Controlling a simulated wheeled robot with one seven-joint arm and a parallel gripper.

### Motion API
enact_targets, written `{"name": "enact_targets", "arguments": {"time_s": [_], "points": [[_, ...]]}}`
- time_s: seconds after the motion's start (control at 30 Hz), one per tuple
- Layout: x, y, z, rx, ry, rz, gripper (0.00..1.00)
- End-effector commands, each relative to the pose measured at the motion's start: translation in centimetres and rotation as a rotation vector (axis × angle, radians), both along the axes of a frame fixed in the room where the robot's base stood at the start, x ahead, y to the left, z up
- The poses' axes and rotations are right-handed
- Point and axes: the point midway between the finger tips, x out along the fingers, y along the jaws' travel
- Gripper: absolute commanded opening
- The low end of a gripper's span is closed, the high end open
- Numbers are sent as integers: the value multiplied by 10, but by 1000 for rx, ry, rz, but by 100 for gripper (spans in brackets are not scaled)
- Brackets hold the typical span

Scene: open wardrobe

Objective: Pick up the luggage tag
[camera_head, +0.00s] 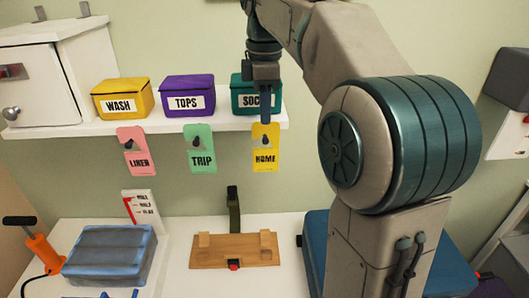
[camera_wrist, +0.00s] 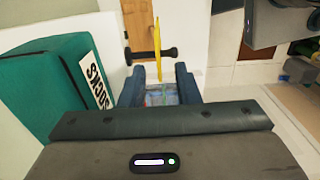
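Three hanging tags show under the shelf in the head view: a pink LINEN tag (camera_head: 134,150), a green TRIP tag (camera_head: 199,148) and a yellow HOME tag (camera_head: 264,157). Each hangs at a dark peg. My gripper (camera_head: 265,118) points down in front of the shelf, at the top of the HOME tag. In the wrist view my gripper (camera_wrist: 158,80) is open, its two fingers apart. The yellow tag (camera_wrist: 157,50) shows edge-on on a dark peg (camera_wrist: 151,55), just beyond the fingertips and in line with the gap. Contact is not visible.
Yellow WASH (camera_head: 122,98), purple TOPS (camera_head: 188,95) and teal SOCKS (camera_head: 242,95) boxes stand on the white shelf (camera_head: 60,128). The teal box (camera_wrist: 55,100) is close left of my gripper in the wrist view. Below are a wooden stand (camera_head: 240,250) and a blue-grey case (camera_head: 110,252).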

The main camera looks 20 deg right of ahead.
Motion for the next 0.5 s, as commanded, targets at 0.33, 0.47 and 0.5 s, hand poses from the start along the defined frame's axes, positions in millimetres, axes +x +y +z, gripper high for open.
{"name": "enact_targets", "arguments": {"time_s": [0.33, 0.47, 0.5], "points": [[1, -1, -30, 0, 0, -1, 29], [1, -1, -30, 0, -1, -1, 29], [1, -1, -30, 0, -1, -1, 29]]}}
